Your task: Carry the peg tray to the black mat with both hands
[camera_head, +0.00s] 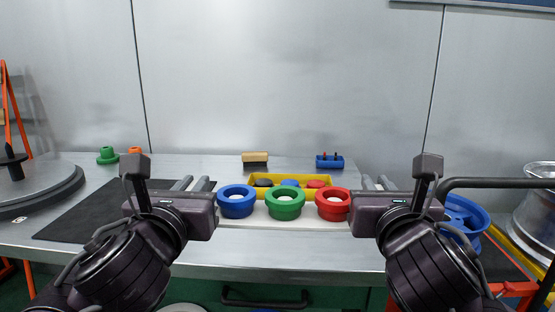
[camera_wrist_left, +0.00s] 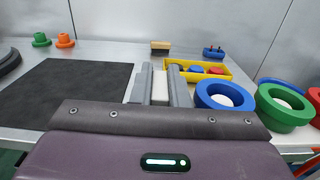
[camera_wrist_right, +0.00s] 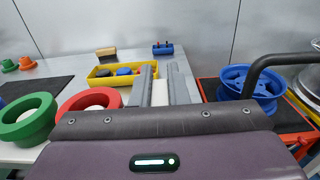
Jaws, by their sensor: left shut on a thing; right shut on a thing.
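The white peg tray (camera_head: 262,222) carries a blue ring (camera_head: 237,208), a green ring (camera_head: 285,210) and a red ring (camera_head: 333,211) in a row. My left gripper (camera_head: 192,184) is shut on the tray's left end; a white piece (camera_wrist_left: 160,88) shows between its fingers in the left wrist view. My right gripper (camera_head: 377,183) is shut on the right end, with a white piece (camera_wrist_right: 160,93) between its fingers in the right wrist view. The black mat (camera_head: 85,220) lies flat on the table, left of the tray. I cannot tell whether the tray touches the table.
A yellow bin (camera_head: 320,181) with coloured parts stands behind the tray. A brush (camera_head: 255,158) and a small blue block (camera_head: 329,162) are further back. A grey disc (camera_head: 35,192) stands left of the mat, with green (camera_head: 107,156) and orange parts behind. A blue wheel (camera_wrist_right: 250,82) is at right.

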